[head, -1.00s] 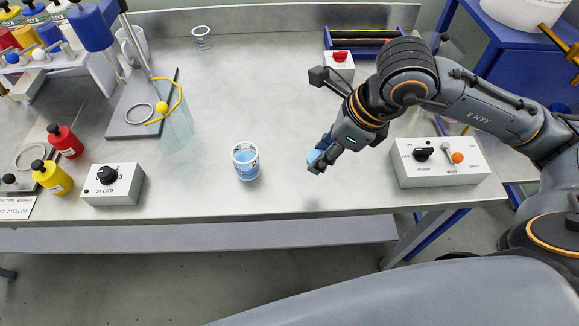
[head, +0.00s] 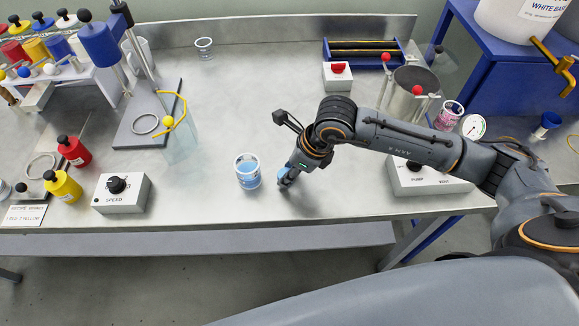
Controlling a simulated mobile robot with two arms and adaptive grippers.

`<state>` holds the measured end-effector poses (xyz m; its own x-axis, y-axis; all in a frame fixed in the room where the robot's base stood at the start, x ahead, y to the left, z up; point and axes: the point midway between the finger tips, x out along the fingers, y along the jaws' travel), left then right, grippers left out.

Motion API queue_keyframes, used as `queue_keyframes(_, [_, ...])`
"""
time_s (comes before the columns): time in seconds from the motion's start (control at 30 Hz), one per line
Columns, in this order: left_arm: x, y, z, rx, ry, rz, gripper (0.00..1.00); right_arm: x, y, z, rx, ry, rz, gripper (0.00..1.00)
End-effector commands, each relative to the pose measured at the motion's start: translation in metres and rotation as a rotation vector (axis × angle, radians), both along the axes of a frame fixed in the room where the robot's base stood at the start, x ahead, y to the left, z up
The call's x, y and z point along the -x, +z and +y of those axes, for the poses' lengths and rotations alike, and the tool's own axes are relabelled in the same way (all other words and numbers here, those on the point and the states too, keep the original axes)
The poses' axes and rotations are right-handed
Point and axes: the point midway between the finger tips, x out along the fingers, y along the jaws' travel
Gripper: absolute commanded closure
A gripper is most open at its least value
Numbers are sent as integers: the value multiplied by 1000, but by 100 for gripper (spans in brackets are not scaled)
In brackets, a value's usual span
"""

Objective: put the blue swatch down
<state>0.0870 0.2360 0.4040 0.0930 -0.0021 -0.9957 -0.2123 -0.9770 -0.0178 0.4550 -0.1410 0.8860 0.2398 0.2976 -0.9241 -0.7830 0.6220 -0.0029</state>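My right gripper (head: 285,184) comes in from the right and points down at the front middle of the bench. It is shut on the blue swatch (head: 283,173), a small light blue piece that shows between and beside the dark fingers, which partly hide it. The swatch is low over or at the metal bench top (head: 330,185); I cannot tell whether it touches. My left gripper is not in view.
A clear cup with blue liquid (head: 248,174) stands just left of the gripper. The speed box (head: 121,193) is farther left, the pump box (head: 425,181) right under my arm. The bench's front edge is close; its middle is clear.

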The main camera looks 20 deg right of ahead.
Motion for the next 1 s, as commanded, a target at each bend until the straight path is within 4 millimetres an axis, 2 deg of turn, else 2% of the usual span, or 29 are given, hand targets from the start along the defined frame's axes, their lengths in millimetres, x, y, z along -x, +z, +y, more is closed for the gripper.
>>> queue_keyframes(0.23, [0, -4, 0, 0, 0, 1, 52, 0, -3, 0, -1, 0, -1, 84])
queue_keyframes(0.27, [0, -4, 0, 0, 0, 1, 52, 0, -3, 0, -1, 0, -1, 61])
queue_keyframes(0.37, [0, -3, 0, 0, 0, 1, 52, 0, -1, 0, -1, 0, 0, 40])
queue_keyframes(0.77, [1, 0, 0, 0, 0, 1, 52, 0, 3, -1, -1, 0, -1, 40])
queue_keyframes(0.87, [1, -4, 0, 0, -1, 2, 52, 3, 15, -5, 0, 0, -3, 40])
queue_keyframes(1.0, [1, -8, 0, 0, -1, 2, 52, 9, 41, -14, 0, 0, -5, 40])
